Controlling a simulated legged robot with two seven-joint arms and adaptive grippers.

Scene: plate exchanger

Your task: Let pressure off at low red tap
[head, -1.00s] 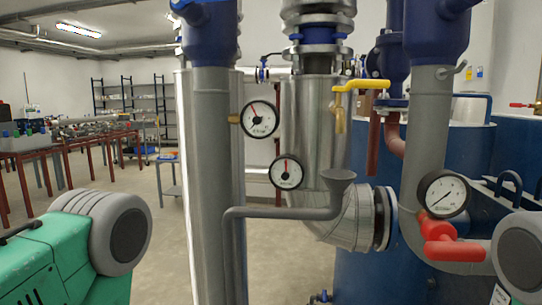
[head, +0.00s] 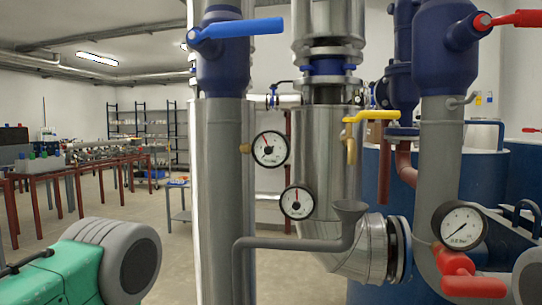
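The low red tap (head: 472,286) is on the lower part of the right grey pipe (head: 437,160), just under a round gauge (head: 460,226). Its thick red handle points to the right, and its right end is close to a grey rounded part of mine at the picture's edge. The gauge needle points to the lower left. A second red tap (head: 515,18) is at the top right, beside the blue upper part of the same pipe. Neither gripper shows in the head view.
A blue tap (head: 238,29) tops the left grey pipe (head: 224,180). Two gauges (head: 270,149) and (head: 297,202) are beside it. A grey funnel pipe (head: 300,243) crosses in front. A yellow tap (head: 370,117) is in the middle. A blue tank (head: 375,293) stands behind.

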